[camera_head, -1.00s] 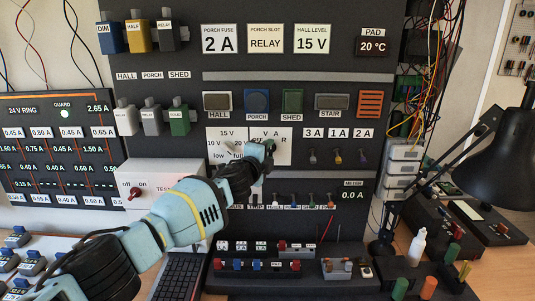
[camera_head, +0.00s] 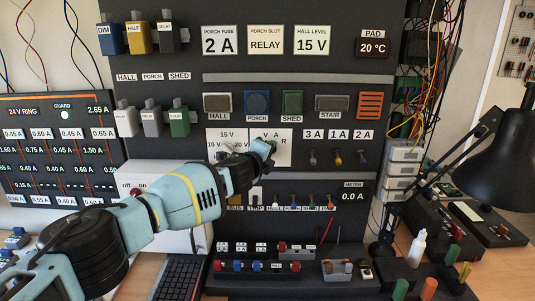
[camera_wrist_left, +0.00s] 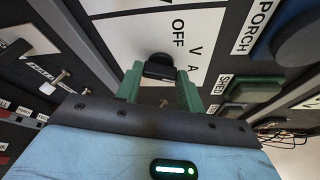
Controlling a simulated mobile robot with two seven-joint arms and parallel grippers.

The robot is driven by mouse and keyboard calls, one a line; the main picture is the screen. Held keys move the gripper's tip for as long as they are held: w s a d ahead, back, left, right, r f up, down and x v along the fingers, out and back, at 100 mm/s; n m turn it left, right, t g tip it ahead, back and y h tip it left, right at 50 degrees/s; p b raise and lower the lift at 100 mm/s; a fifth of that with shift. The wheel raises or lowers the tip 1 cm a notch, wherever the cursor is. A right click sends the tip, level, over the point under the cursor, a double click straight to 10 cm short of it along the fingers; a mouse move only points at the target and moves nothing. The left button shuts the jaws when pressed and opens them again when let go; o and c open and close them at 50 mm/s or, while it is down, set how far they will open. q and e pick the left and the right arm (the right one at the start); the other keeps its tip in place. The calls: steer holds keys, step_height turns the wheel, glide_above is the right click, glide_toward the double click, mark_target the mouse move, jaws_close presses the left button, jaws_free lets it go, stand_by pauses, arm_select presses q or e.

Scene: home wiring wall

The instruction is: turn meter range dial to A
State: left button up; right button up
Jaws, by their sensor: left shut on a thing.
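The meter range dial (camera_wrist_left: 160,65) is a black knob on a white plate (camera_head: 284,154) lettered OFF, V, A and R. My left gripper (camera_head: 268,148) is at this plate and hides most of the dial in the head view. In the left wrist view the green fingers (camera_wrist_left: 160,82) stand on either side of the knob, shut on it. The letters OFF, V and A show beyond and beside the knob there. I cannot tell which letter the dial points to. The meter display (camera_head: 353,195) reads 0.0 A. My right gripper is not in view.
Switches for hall, porch (camera_head: 256,102), shed (camera_head: 292,102) and stair sit just above.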

arm_select(q)
steer(key=o, duration=1)
steer(key=shift+s, duration=0.2)
steer(key=v, duration=0.7)
steer(key=shift+s+a, duration=0.2)
